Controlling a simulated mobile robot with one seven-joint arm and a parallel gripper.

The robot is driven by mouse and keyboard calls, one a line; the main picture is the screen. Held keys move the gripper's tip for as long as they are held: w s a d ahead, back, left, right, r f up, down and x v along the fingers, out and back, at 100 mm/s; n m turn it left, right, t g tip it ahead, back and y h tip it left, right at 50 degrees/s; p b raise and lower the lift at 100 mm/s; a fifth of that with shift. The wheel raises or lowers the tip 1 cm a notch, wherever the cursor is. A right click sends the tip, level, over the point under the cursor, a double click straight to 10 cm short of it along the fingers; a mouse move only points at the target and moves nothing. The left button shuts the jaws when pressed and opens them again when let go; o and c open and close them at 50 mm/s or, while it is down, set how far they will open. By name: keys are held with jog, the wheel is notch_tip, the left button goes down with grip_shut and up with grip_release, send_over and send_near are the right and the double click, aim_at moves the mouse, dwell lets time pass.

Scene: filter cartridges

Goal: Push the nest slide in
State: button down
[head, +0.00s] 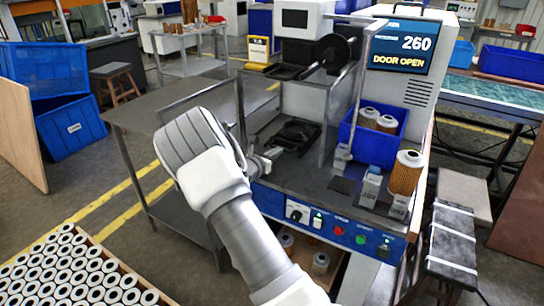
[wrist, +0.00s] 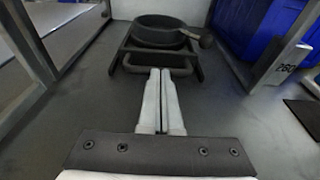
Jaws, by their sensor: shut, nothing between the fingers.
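The nest slide (wrist: 126,64) is a dark frame with a handle bar along its near edge, and it carries a round black nest (wrist: 158,31). In the head view the slide (head: 291,136) lies on the machine's grey deck, in the bay behind the open door. My gripper (wrist: 160,72) is shut and empty. Its fingertips are at the middle of the handle bar; I cannot tell whether they touch it. In the head view my gripper (head: 268,158) is partly hidden by my arm and points toward the slide from the left.
A blue bin (head: 372,138) with filter cartridges stands right of the bay. A pleated cartridge (head: 405,173) stands on a labelled holder at the deck's right. The display (head: 402,47) reads 260 and DOOR OPEN. Frame posts flank the bay. A crate of white-ringed cartridges (head: 75,268) is at lower left.

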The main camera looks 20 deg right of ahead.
jog(key=shift+d, duration=0.1)
jog(key=shift+b+x, duration=0.3)
jog(key=shift+x, duration=0.65)
jog(key=shift+w+d+r, duration=0.25)
jog(key=shift+r, duration=0.2)
jog(key=shift+a+r, duration=0.1)
